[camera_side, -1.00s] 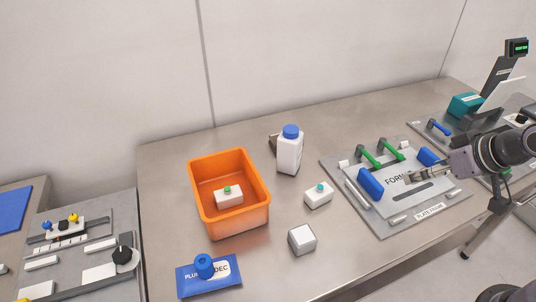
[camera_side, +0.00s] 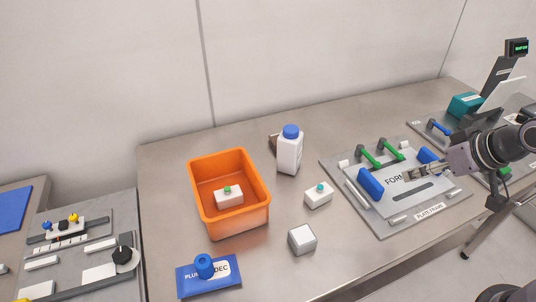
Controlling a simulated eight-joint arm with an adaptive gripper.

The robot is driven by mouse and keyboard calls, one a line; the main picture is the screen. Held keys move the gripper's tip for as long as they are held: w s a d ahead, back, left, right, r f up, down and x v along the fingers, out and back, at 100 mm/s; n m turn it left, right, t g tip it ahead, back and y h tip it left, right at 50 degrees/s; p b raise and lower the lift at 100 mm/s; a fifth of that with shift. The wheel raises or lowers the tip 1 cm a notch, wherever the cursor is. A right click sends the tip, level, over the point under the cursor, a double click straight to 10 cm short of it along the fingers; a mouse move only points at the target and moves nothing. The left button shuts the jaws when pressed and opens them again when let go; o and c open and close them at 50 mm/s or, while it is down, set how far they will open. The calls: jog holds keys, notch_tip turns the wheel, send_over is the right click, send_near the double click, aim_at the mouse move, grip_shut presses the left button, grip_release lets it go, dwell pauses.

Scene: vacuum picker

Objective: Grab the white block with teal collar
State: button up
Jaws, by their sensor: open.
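A white block with a teal collar (camera_side: 318,197) on top sits on the steel table, right of the orange bin. My gripper (camera_side: 408,175) is at the right, above the plate frame, well apart from the block. It is open and nothing shows between its fingers. A plain white-grey block (camera_side: 302,239) sits nearer the front edge.
A white bottle with a blue cap (camera_side: 289,155) stands behind the teal-collared block. The plate frame (camera_side: 434,211) with blue blocks and green handles lies to the right. A blue label plate with a blue knob (camera_side: 205,267) lies at the front left. Bare table surrounds the teal-collared block.

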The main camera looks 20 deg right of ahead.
jog(key=w+a+r+m+g, duration=0.1)
jog(key=w+a+m+g, duration=0.2)
jog(key=w+a+m, duration=0.4)
jog(key=m+g, duration=0.4)
jog(key=m, duration=0.7)
send_near(320, 188)
jog(key=shift+s+d+f, duration=0.15)
jog(key=shift+s+d, duration=0.05)
jog(key=shift+s, duration=0.1)
notch_tip(320, 188, down, 5)
jog(key=shift+r, duration=0.15)
jog(key=shift+w+a+f, duration=0.15)
jog(key=shift+w+f, duration=0.05)
jog(key=shift+f, duration=1.15)
jog(key=shift+w+a+f, duration=0.1)
jog(key=shift+w+f, duration=0.05)
jog(key=shift+f, duration=1.15)
jog(key=c, duration=1.4)
